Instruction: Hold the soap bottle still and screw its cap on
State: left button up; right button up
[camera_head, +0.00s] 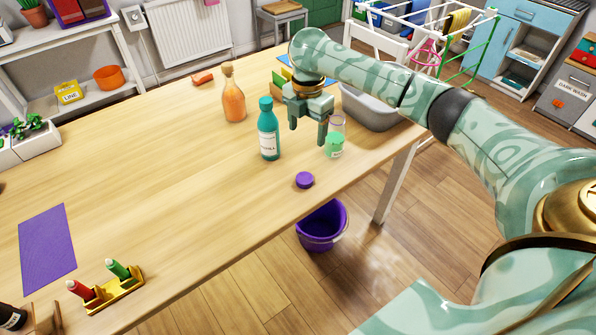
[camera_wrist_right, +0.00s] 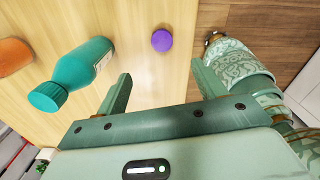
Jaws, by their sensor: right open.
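A teal bottle (camera_head: 269,135) with a white label stands upright on the wooden table. In the right wrist view the teal bottle (camera_wrist_right: 82,68) shows a darker teal round top. A round purple cap (camera_head: 304,180) lies on the table in front of it and also shows in the right wrist view (camera_wrist_right: 162,40). My right gripper (camera_head: 308,134) points down, open and empty, just right of the teal bottle and behind the purple cap. In the right wrist view its fingers (camera_wrist_right: 160,78) are apart with only tabletop between them. My left gripper is out of view.
An orange bottle (camera_head: 234,100) stands behind the teal one. A clear container with green contents (camera_head: 334,146) is right of my gripper, near a grey basin (camera_head: 378,113). A purple bucket (camera_head: 321,228) is on the floor.

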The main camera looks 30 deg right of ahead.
jog(key=b, duration=0.6)
send_over(305, 177)
notch_tip(305, 177, down, 11)
jog(key=shift+w+d+r, duration=0.1)
jog(key=shift+d+r, duration=0.05)
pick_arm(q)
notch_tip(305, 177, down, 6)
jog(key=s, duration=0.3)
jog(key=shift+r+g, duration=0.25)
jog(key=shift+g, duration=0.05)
pick_arm(e)
jog(key=shift+f, duration=0.2)
notch_tip(305, 177, down, 6)
jog(key=b, duration=0.3)
jog(key=shift+r+b, duration=0.2)
jog(key=shift+b, duration=0.15)
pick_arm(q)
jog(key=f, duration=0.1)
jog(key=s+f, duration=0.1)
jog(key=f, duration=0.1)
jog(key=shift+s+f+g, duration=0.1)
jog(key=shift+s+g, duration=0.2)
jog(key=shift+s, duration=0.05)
pick_arm(e)
jog(key=shift+r, duration=0.2)
jog(key=shift+c, duration=0.3)
